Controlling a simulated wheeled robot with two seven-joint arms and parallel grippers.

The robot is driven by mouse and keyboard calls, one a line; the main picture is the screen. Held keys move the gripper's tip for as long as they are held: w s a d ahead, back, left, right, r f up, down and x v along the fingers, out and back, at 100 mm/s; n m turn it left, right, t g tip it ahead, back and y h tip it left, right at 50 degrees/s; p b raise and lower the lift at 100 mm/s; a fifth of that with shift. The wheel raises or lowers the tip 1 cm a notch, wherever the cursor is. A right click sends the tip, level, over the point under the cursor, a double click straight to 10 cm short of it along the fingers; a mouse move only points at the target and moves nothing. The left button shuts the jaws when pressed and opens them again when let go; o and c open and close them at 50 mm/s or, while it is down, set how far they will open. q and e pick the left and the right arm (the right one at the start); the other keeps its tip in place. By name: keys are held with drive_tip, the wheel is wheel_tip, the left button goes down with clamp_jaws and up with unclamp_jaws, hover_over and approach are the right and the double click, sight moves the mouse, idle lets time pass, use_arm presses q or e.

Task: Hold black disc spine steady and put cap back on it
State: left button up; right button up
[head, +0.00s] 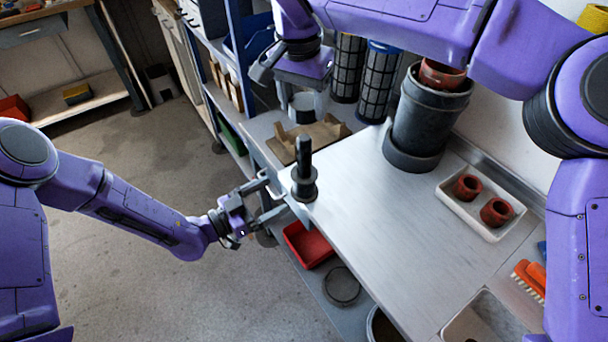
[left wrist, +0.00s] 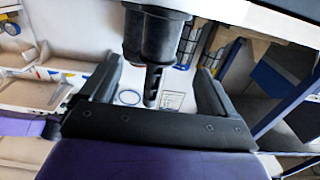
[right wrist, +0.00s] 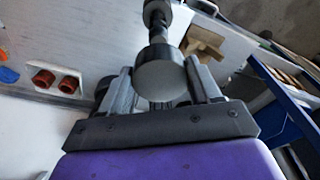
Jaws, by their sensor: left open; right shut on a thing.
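The black disc spine (head: 304,168), a dark post with disc-like flanges, stands upright at the left corner of the metal tabletop. My left gripper (head: 274,199) is open beside it, with one finger on either side in the left wrist view, where the dark spine (left wrist: 155,38) hangs into the gap. I cannot tell if they touch. My right gripper (head: 303,103) is shut on the cap (head: 301,115), a round grey and black piece, beyond the spine. The right wrist view shows the cap's round grey face (right wrist: 160,78) between the fingers, with the spine (right wrist: 156,14) farther off.
A dark bucket (head: 424,115) with a red-brown part stands at the back of the table. A white tray (head: 466,218) holds two red-brown parts. The middle tabletop (head: 370,235) is clear.

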sight(309, 177)
use_arm(q)
drive_tip(key=x, duration=1.1)
drive_tip(key=shift+w+d, duration=0.2)
drive_tip(key=shift+d, duration=0.05)
drive_tip(key=c, duration=1.5)
use_arm(e)
drive_tip(key=shift+s+f, duration=0.1)
drive_tip(key=shift+f, duration=2.4)
drive_tip(key=shift+f, duration=0.1)
drive_tip(key=shift+f, duration=0.8)
drive_tip(key=shift+f, duration=0.55)
